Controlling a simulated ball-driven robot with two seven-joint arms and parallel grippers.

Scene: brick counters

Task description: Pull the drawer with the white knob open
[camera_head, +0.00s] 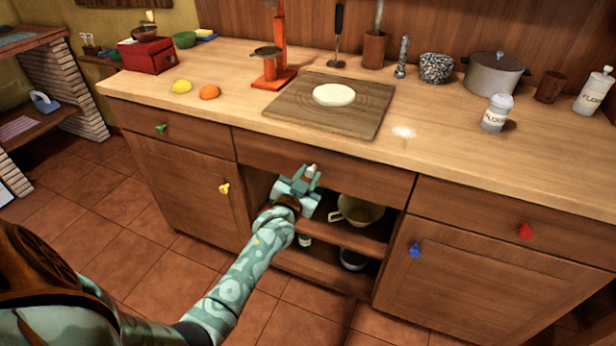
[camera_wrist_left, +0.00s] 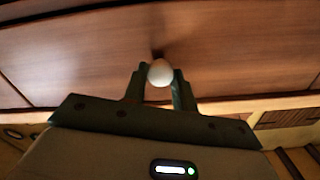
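The white knob (camera_head: 311,169) is on the front of the wide middle drawer (camera_head: 345,175), under the counter top. The drawer front sits flush with the cabinet, so it is closed. My left gripper (camera_head: 308,176) is at the knob, with one finger on each side. In the left wrist view the white knob (camera_wrist_left: 160,72) lies between the fingertips of my left gripper (camera_wrist_left: 160,78), and both fingers appear to touch it. The drawer front (camera_wrist_left: 235,50) fills the upper part of that view. My right gripper is not in view.
An open shelf below the drawer holds a yellowish pot (camera_head: 358,211) near my left gripper. Doors with a yellow knob (camera_head: 224,188) and a blue knob (camera_head: 415,250) flank it. The counter holds a cutting board (camera_head: 370,118) and several jars and pots. The floor in front is clear.

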